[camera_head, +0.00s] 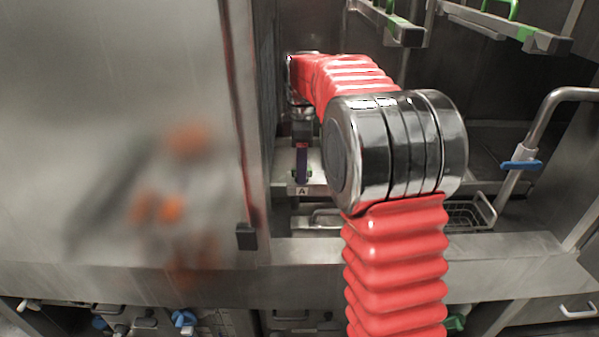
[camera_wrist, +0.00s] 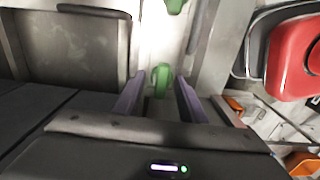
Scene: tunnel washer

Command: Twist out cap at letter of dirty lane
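A green cap (camera_wrist: 162,72) shows in the wrist view, on a pale metal strip. My gripper (camera_wrist: 159,84) has its two purple-grey fingers on either side of the cap, with a gap visible to each finger. It is open, and I see no contact. In the head view, a purple finger of my gripper (camera_head: 302,166) points down just above a small plate with the letter A (camera_head: 302,190). The cap itself is not clear in the head view; the gripper and the ledge make it hard to see. A second green part (camera_wrist: 175,6) is at the wrist view's top edge.
A steel panel (camera_head: 120,120) stands close on the left of my arm. A wire basket (camera_head: 470,213) and a bent pipe with a blue handle (camera_head: 521,164) are on the right. Rails with green parts (camera_head: 510,27) hang above. A steel beam (camera_head: 300,285) crosses in front.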

